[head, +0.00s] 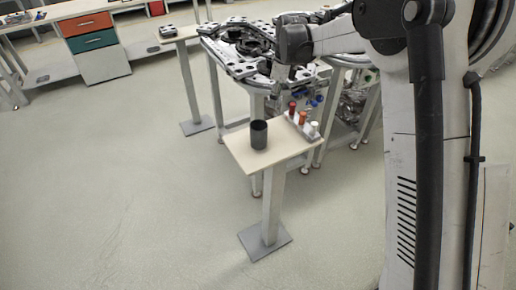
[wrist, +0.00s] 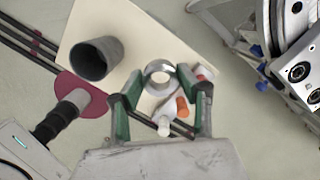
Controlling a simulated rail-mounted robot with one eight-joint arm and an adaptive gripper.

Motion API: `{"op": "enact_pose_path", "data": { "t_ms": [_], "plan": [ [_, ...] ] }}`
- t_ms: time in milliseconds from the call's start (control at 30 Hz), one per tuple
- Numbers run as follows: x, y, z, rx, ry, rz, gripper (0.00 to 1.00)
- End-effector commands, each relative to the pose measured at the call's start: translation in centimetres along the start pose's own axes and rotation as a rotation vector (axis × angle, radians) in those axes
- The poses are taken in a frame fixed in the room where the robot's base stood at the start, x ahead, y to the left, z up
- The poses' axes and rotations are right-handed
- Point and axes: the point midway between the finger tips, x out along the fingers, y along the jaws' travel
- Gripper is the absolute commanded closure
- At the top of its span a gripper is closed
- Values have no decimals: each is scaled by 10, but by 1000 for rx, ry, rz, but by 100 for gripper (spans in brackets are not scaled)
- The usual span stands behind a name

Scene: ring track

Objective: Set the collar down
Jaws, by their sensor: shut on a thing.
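A silver ring-shaped collar (wrist: 159,74) is held between the green-lined fingers of my gripper (wrist: 160,78) in the wrist view. The gripper is shut on it, and the collar's open hole faces the camera. It is above a small pale table (wrist: 130,28), over or near the block with coloured pegs; the height gap cannot be told. In the head view the gripper is at the far side of the table (head: 235,145), small and partly lost against the track behind, and the collar is not clear there.
A dark open cup (head: 259,135) stands on the table and shows in the wrist view (wrist: 97,58). A block (head: 316,136) with red, orange and white pegs is at the table's right edge. The ring track (head: 240,70) lies behind. The table's front left is clear.

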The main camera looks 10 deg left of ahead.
Motion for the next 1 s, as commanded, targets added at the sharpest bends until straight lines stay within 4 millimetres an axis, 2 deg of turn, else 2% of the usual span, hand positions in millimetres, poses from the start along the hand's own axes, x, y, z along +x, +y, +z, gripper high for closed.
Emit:
{"op": "enact_pose_path", "data": {
  "t_ms": [167,400,667,900,1000],
  "plan": [
    [17,3,-11,-3,0,0,97],
    [56,4,-16,-3,0,0,97],
    [74,4,-19,-3,0,0,97],
    [102,4,-23,-3,0,0,97],
    [104,4,-23,-3,0,0,97]
  ]
}}
